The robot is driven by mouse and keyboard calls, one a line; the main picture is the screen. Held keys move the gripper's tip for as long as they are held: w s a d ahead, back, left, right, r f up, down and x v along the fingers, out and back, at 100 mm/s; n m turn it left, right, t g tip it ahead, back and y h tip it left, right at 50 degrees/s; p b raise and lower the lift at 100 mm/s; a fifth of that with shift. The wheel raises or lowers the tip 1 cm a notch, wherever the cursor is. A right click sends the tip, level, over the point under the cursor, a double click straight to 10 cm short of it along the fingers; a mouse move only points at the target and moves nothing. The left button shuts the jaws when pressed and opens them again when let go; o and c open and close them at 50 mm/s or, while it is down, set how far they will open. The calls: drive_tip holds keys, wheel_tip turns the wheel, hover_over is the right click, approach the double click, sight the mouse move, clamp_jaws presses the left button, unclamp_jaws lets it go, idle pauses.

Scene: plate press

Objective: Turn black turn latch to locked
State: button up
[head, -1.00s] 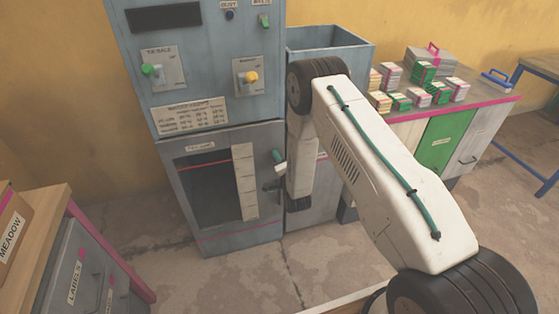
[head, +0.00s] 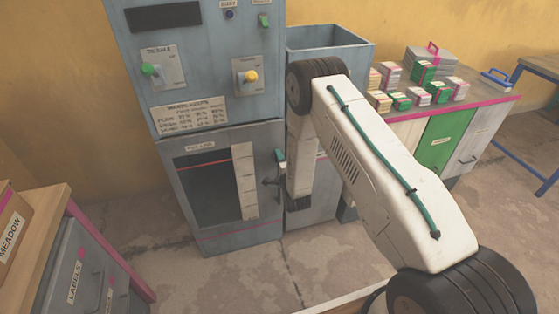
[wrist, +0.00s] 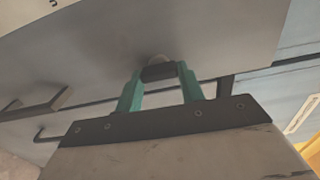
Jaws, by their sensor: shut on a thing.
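The black turn latch (wrist: 158,73) shows in the wrist view as a short dark bar in front of a round pale base on the grey door (wrist: 200,40). My gripper (wrist: 160,76) has its two green fingers closed on the latch, one on each side. In the head view my gripper (head: 281,158) is at the right edge of the machine's lower door (head: 212,237), and my arm's last link hides part of it. The latch cannot be made out in the head view. Which position the latch marks is not readable.
A dark door handle (head: 270,182) sits just below my gripper in the head view; two dark handles show at left in the wrist view (wrist: 38,104). A grey bin (head: 335,58) stands right of the machine. The floor in front is clear.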

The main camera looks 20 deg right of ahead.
drive_tip(key=o, duration=1)
drive_tip(key=s, duration=0.8)
drive_tip(key=shift+w, duration=0.1)
